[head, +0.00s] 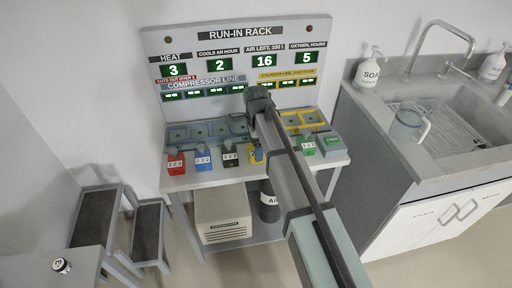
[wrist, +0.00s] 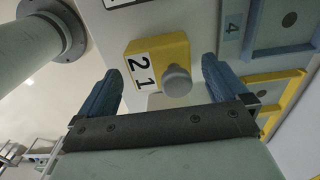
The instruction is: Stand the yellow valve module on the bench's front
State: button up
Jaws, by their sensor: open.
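The yellow valve module (wrist: 165,50) shows close up in the wrist view, with a white number label and a round grey knob. In the head view the yellow module (head: 258,156) is at the bench's front, partly hidden by my arm. My gripper (wrist: 161,68) is open, with one blue finger on each side of the module in the wrist view and visible gaps beside it. I cannot tell how deep the fingertips reach. In the head view my fingers are hidden. The white bench (head: 212,181) stands below the run-in rack panel (head: 185,42).
Red (head: 175,163), blue (head: 203,160), black (head: 230,156) and green (head: 307,146) modules stand along the front. Behind them are a blue slotted rack (head: 208,132) and a yellow one (head: 302,119). A sink counter (head: 430,165) is at right, steps (head: 150,232) at left.

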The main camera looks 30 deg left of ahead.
notch_tip(320, 180, up, 11)
jog(key=shift+f, duration=0.15)
dwell(0.5)
jog(key=w+d+r+n, duration=0.5)
jog(key=w+d+n, duration=0.2)
jog(key=w+d, duration=0.65)
notch_tip(320, 180, down, 10)
jog(key=n, duration=1.1)
jog(key=shift+s+r, duration=0.15)
jog(key=shift+r, duration=0.05)
dwell(0.7)
notch_tip(320, 180, up, 10)
dwell(0.5)
